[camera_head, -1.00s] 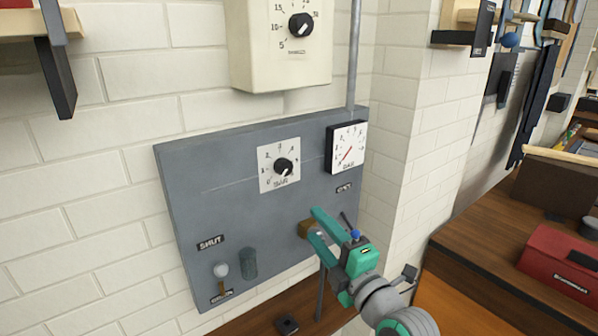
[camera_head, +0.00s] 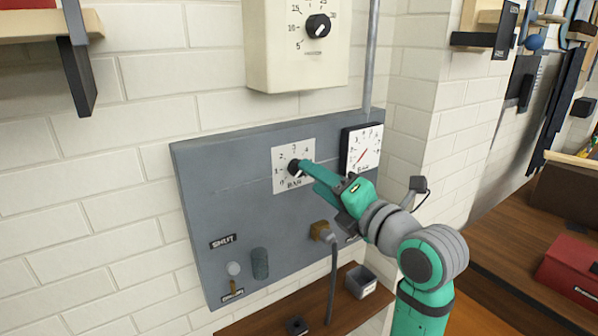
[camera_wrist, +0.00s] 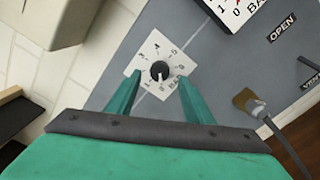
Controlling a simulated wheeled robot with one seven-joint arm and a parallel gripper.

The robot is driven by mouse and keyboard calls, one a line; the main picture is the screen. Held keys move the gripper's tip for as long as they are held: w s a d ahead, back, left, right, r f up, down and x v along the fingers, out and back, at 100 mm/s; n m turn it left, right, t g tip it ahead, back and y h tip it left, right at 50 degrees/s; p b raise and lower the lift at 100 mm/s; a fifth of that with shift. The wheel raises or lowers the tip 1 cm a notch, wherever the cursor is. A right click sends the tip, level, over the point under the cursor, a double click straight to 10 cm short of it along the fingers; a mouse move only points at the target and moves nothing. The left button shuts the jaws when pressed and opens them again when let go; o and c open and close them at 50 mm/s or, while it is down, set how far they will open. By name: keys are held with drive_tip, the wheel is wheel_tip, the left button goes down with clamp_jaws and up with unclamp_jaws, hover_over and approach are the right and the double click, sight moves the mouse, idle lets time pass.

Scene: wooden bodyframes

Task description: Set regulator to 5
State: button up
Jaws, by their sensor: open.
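The regulator is a black round knob (camera_wrist: 160,71) on a white square dial plate (camera_head: 279,160) with numbers around it, on a grey panel (camera_head: 225,200). In the head view my gripper (camera_head: 303,172) is at the knob and partly covers the plate's lower right. In the wrist view the knob lies ahead, between the two teal fingers (camera_wrist: 158,95), which are apart with nothing held. I cannot tell whether a finger touches the knob. The white gauge (camera_head: 364,150) with a red needle is to the right of the plate. The knob's exact setting is too small to read.
A cream box (camera_head: 295,65) with another black knob is above the panel. A brass-coloured fitting with a grey hose (camera_head: 332,275) is below my gripper. A small lever with a pale ball (camera_head: 233,268) and a grey-green cylinder (camera_head: 260,264) are at lower left. A wooden bench (camera_head: 255,325) is underneath.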

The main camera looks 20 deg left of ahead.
drive_tip(key=shift+x, duration=2.5)
